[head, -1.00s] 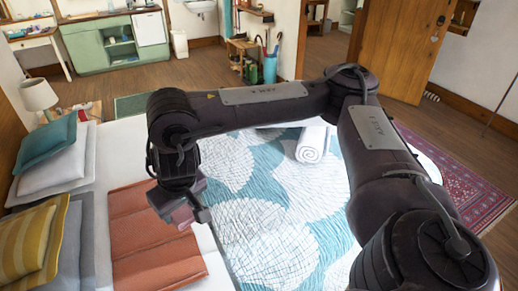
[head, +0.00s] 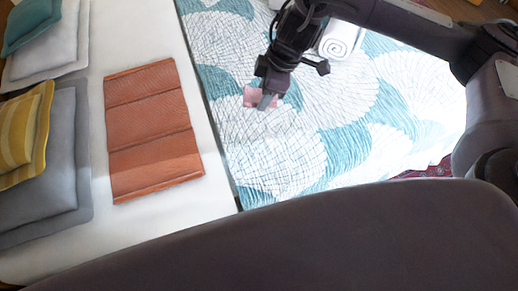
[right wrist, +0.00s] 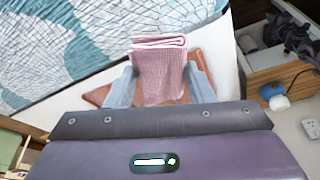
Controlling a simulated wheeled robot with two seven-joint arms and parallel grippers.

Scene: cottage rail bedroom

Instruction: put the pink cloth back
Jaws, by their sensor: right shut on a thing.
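The folded pink cloth (head: 252,94) is held in my right gripper (head: 267,101), above the patterned quilt in the head view. In the right wrist view the pink cloth (right wrist: 158,80) sits between the two fingers of the right gripper (right wrist: 160,88), with a folded edge at its far end. The fingers are shut on it from both sides. The cloth looks held in the air, but its exact height over the bed cannot be told. My left gripper is not in view.
A terracotta folded mat (head: 150,130) lies on the white sheet, left of the quilt (head: 300,140). Grey, yellow and teal pillows (head: 35,150) line the left. A rolled white towel (head: 342,40) lies on the quilt behind the gripper. A wooden drawer unit (right wrist: 285,75) shows in the wrist view.

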